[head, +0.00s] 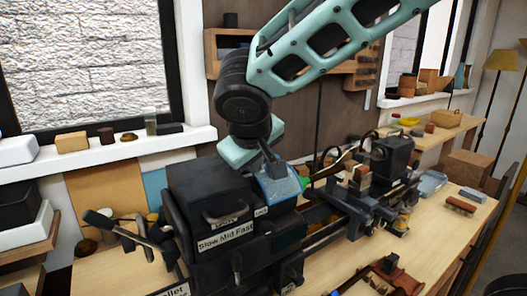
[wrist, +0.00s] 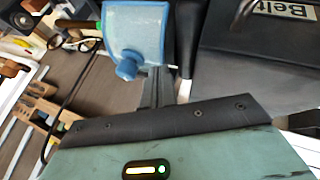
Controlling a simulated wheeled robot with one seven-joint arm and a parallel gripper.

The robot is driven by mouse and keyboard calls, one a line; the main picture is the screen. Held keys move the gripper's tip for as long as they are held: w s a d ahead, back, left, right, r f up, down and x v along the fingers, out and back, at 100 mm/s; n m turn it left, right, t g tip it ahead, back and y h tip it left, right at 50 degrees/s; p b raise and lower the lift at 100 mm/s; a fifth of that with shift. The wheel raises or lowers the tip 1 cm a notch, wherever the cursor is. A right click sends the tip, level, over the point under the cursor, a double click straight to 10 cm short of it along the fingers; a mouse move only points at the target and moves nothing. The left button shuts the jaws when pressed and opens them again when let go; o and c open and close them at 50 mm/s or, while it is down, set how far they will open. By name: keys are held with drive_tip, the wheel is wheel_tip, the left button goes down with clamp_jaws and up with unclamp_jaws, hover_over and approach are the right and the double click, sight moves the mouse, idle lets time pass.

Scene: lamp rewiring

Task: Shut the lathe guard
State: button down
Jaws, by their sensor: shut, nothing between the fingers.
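The lathe guard (head: 281,184) is a translucent blue shield beside the black headstock, over the spindle end of the lathe. It looks tilted; I cannot tell whether it is fully down. In the wrist view the guard (wrist: 138,28) is at the top, with a round blue knob (wrist: 127,69) on its near edge. My gripper (head: 270,157) comes down from above, right at the guard's upper side. In the wrist view my gripper's fingers (wrist: 160,82) are together and empty, just right of the knob. I cannot tell whether they touch the guard.
The black headstock (head: 212,193) with speed labels stands left of the guard. The lathe bed and a black tailstock (head: 392,156) extend right. Levers (head: 125,230) stick out at the left. A brush (head: 460,205) lies on the bench. A shelf (head: 228,50) hangs behind my arm.

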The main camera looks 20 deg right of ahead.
drive_tip(key=shift+w+d+r, duration=0.15)
drive_tip(key=shift+d+r, duration=0.15)
drive_tip(key=shift+d, duration=0.4)
drive_tip(key=shift+w+d+f+p, duration=0.2)
drive_tip(key=shift+w+d+p, duration=0.2)
drive_tip(key=shift+d, duration=0.15)
drive_tip(key=shift+d, duration=0.1)
drive_tip(key=w+d+b, duration=0.1)
drive_tip(key=w+d, duration=0.1)
drive_tip(key=d, duration=0.9)
drive_tip(key=shift+d, duration=0.25)
drive_tip(key=shift+w+d, duration=0.1)
drive_tip(key=shift+b, duration=0.3)
